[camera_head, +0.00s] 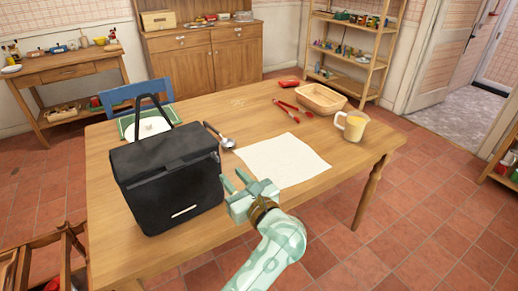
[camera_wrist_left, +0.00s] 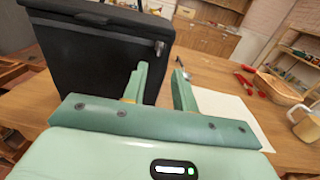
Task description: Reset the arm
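My left gripper (camera_head: 233,178) is above the near edge of the wooden table (camera_head: 260,112), just right of a black bag (camera_head: 168,180). Its two fingers stand apart with nothing between them; they also show apart in the left wrist view (camera_wrist_left: 159,70). The black bag stands upright on the table with its strap handle raised, and fills the upper left of the left wrist view (camera_wrist_left: 95,50). I see no contact between gripper and bag. My right gripper is in neither view.
A white sheet (camera_head: 283,160) lies beyond the gripper. A ladle (camera_head: 224,141), red utensils (camera_head: 290,108), a wooden basket (camera_head: 320,99) and a juice jug (camera_head: 352,126) are on the table. A blue chair (camera_head: 137,93) is behind it. Open tiled floor (camera_head: 440,215) lies right.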

